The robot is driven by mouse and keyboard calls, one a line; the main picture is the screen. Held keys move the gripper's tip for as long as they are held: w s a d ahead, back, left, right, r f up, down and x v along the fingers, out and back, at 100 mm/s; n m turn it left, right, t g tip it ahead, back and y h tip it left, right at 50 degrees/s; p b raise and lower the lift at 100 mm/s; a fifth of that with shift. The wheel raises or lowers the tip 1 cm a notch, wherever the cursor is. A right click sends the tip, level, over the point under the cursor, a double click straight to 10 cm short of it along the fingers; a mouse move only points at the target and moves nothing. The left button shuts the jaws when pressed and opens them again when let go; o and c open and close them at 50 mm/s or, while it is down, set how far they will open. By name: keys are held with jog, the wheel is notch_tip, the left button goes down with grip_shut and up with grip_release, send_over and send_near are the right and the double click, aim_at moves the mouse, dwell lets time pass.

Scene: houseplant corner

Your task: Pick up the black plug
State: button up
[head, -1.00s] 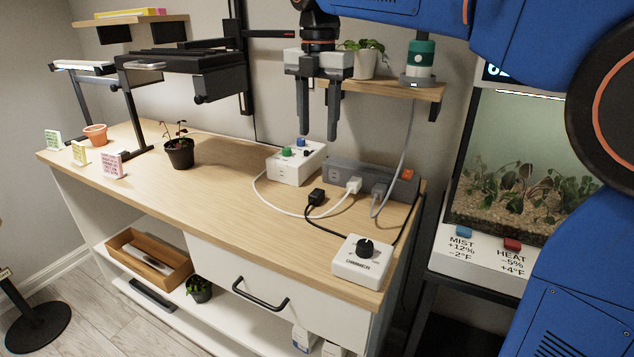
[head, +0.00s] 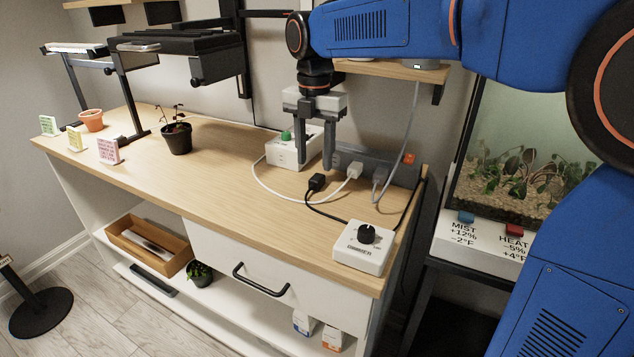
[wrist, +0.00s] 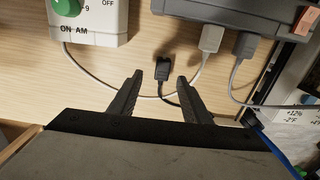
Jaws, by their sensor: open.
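The black plug (head: 316,182) lies on the wooden bench top in front of the grey power strip (head: 376,167), with its black cord running toward the dimmer box. It also shows in the wrist view (wrist: 163,70), ahead of and between my fingertips. My gripper (head: 315,160) is open and empty, pointing down above the bench, a little above and behind the plug in the head view. In the wrist view my gripper (wrist: 158,80) has a fingertip on either side of the plug's line, apart from it. The exact height gap is hard to judge.
A white plug (head: 354,170) and a grey plug (head: 379,176) sit at the strip, right of the black plug. A white timer box (head: 283,152) with a green knob stands left. A white dimmer box (head: 363,250) is near the front right edge. The bench's left-middle is clear.

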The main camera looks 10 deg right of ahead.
aim_at(316, 177)
jog(key=shift+s+d+f, duration=0.1)
jog(key=shift+f, duration=1.25)
jog(key=shift+s+d+f, duration=0.1)
jog(key=shift+f, duration=1.25)
jog(key=shift+w, duration=0.1)
grip_shut()
